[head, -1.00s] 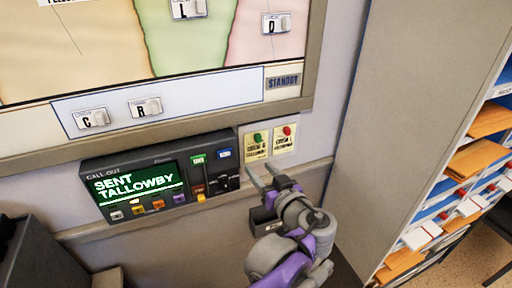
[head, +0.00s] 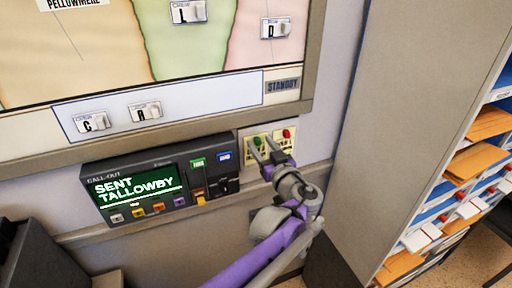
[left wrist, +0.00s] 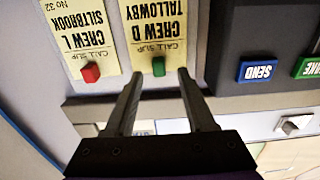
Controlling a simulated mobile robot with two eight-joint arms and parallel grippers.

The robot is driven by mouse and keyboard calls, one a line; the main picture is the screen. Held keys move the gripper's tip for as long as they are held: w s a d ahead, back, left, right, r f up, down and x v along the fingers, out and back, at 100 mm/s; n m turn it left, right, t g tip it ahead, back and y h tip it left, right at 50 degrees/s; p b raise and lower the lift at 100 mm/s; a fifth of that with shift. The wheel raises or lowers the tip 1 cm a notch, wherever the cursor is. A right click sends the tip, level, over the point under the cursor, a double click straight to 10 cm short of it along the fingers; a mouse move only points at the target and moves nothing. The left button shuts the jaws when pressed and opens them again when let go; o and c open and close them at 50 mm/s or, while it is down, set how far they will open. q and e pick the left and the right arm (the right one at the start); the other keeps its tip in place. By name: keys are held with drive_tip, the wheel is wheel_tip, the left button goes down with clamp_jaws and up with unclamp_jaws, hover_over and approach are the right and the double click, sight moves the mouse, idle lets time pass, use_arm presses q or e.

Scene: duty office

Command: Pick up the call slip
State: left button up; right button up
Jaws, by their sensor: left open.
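Two yellow call slips hang side by side on the wall panel, right of the call-out unit. The Crew D Tallowby slip (head: 249,153) has a green clip; it also shows upside down in the left wrist view (left wrist: 156,28). The Crew L Siltbrook slip (head: 290,143) has a red clip and also shows in the left wrist view (left wrist: 84,28). My left gripper (head: 262,142) is open and empty, its fingers pointing at the slips. In the left wrist view, its fingertips (left wrist: 160,73) lie either side of the green clip. I cannot tell whether they touch the slip. My right gripper is not in view.
The call-out unit (head: 140,208) reads SENT TALLOWBY and carries several coloured buttons. A framed map board (head: 200,120) is above. A tall cabinet side (head: 400,120) and shelves of orange envelopes (head: 478,162) stand at the right.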

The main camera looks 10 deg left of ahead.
use_arm(q)
drive_tip(key=shift+w+a, duration=0.3)
drive_tip(key=shift+w, duration=0.25)
drive_tip(key=shift+s, duration=0.1)
drive_tip(key=shift+c, duration=1)
clamp_jaws()
